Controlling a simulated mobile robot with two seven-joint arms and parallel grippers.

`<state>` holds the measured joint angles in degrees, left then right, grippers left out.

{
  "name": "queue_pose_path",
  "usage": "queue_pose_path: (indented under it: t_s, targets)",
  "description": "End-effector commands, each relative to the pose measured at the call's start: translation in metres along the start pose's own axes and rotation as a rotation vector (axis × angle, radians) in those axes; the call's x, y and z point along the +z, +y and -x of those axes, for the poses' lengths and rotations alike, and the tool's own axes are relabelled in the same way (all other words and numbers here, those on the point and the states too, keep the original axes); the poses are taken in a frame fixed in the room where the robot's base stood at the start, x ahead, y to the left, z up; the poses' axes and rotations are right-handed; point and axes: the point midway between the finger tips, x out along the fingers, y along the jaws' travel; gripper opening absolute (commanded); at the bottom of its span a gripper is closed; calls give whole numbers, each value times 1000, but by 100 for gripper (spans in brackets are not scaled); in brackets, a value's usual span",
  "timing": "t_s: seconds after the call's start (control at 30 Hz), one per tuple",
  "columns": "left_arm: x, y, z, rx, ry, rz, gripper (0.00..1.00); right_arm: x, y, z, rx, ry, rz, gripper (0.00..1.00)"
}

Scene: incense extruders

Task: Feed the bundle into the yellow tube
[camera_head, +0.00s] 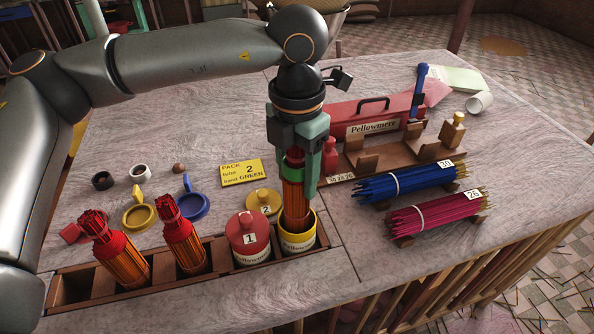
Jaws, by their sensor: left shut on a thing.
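My left gripper (295,192) is shut on an orange and dark-striped bundle (295,208) with a green band near its top. The bundle hangs upright, straight below the wrist. Its lower end is at the mouth of the yellow tube (298,242) and appears inside the rim; how deep it sits is hidden. The yellow tube stands open in the right end of the wooden rack (170,272). A yellow lid marked 2 (263,200) lies behind it. A yellow card (241,172) reads "PACK 2 tubes, band GREEN". My right gripper is not in view.
A red lidded tube marked 1 (249,240) stands close left of the yellow tube. Two red-topped bundles (121,254) (184,240) lean in the rack. Blue (410,183) and magenta (435,214) stick bundles lie right. A red Pellowmere box (375,118) stands behind.

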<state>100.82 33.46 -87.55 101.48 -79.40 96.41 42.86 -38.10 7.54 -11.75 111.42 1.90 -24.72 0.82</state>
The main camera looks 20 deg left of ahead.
Motion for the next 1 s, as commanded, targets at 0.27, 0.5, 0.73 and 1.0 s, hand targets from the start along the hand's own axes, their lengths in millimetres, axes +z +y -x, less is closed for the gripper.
queue_pose_path:
  t_s: [0.27, 0.5, 0.73, 1.0]
  targets:
    - [0, 0, -16, -1, -1, 0, 0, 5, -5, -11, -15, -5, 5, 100]
    - [0, 0, -28, 0, -2, 0, 0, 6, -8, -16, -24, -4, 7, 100]
    - [0, 0, -39, 0, -2, 0, 0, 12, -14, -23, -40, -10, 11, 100]
    - [0, 0, -53, 0, -2, 0, 0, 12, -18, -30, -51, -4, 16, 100]
